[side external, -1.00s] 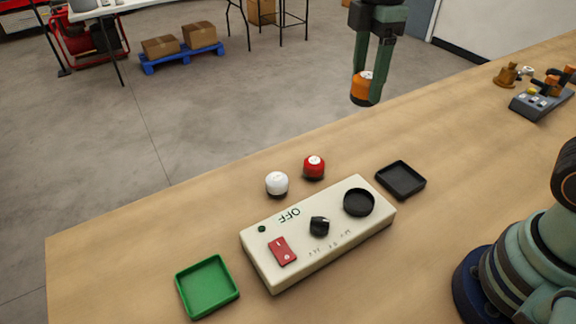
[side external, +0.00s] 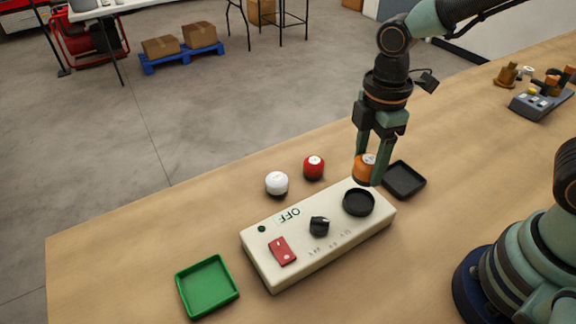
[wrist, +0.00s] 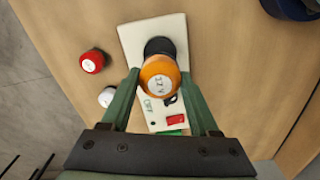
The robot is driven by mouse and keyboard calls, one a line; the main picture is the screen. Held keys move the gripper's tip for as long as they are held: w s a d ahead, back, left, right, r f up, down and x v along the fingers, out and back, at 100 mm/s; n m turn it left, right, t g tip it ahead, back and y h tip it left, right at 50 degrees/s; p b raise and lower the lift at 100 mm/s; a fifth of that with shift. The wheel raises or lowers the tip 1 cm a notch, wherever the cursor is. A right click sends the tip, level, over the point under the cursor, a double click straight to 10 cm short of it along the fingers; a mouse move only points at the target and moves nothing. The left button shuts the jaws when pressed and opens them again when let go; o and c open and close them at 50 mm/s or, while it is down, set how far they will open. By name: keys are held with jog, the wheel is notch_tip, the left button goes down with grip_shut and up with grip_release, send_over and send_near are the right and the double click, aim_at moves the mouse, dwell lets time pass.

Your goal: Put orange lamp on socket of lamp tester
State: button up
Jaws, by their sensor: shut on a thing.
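The orange lamp (side external: 362,167) has a dark base and a pale marked top. My gripper (side external: 367,176) is shut on it and holds it upright, near the far edge of the lamp tester. In the wrist view the orange lamp (wrist: 160,77) sits between the two green fingers of my gripper (wrist: 160,82). The cream lamp tester (side external: 292,263) lies on the table. Its round black socket (side external: 359,203) shows clear and empty in the side view, just nearer than the lamp. In the wrist view the lamp partly covers the socket (wrist: 159,45).
A red lamp (side external: 314,168) and a white lamp (side external: 277,183) stand behind the tester. A black tray (side external: 404,180) is right of my gripper. A green tray (side external: 207,287) is at the front left. The tester carries a black knob (side external: 319,226) and a red switch (side external: 282,251).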

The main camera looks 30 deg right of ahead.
jog(key=shift+f, duration=3.4)
jog(key=shift+f, duration=0.15)
jog(key=o, duration=1.4)
jog(key=shift+o, duration=0.2)
